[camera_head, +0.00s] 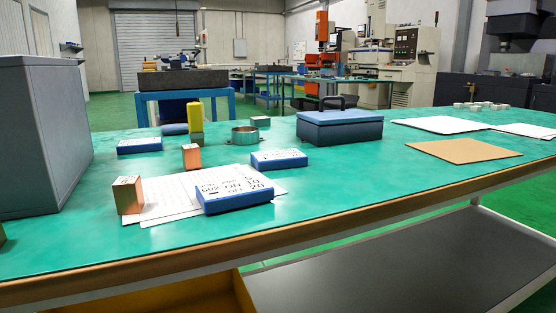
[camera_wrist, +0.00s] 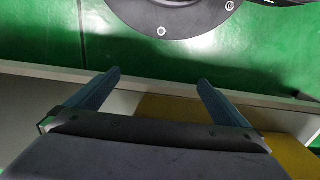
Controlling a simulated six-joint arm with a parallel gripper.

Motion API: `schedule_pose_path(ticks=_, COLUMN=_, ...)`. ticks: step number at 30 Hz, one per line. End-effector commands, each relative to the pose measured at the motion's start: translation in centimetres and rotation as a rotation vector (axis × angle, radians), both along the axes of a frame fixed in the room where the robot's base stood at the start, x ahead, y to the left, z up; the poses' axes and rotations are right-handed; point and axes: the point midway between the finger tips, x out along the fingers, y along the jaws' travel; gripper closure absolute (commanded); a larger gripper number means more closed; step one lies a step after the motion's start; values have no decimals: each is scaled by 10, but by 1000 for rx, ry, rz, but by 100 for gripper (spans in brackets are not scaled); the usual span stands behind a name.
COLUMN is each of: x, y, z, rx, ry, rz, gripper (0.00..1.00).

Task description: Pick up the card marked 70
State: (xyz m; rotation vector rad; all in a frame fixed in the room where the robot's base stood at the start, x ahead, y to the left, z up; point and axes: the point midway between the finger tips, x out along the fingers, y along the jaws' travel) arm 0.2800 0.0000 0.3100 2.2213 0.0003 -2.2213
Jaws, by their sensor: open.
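Several blue blocks with white, printed tops lie on the green table. The nearest card block (camera_head: 235,195) rests partly on a white printed sheet (camera_head: 165,203); its label seems to read G02, ON and OFF with numbers, but I cannot read them surely. A second card block (camera_head: 279,159) lies behind it, and a third card block (camera_head: 140,146) lies to the left; their labels are too small to read.
Copper-coloured blocks (camera_head: 127,196) (camera_head: 192,157) and a yellow block (camera_head: 195,117) stand near the cards. A metal ring (camera_head: 245,135), a blue lidded box (camera_head: 339,127) and a large grey cabinet (camera_head: 45,135) are around them. The table's right front is clear beside a brown sheet (camera_head: 464,150).

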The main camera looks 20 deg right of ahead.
Motion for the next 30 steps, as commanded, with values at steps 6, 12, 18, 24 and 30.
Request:
schedule_pose_path(ticks=6, x=0, y=0, z=0, rx=0, ry=0, rz=0, gripper=0)
schedule_pose_path(ticks=12, x=0, y=0, z=0, rx=0, ry=0, rz=0, gripper=0)
schedule_pose_path(ticks=18, x=0, y=0, z=0, rx=0, ry=0, rz=0, gripper=29)
schedule_pose_path(ticks=24, x=0, y=0, z=0, rx=0, ry=0, rz=0, gripper=29)
schedule_pose_path(ticks=30, x=18, y=-8, z=11, rx=11, ry=-59, rz=23, gripper=29)
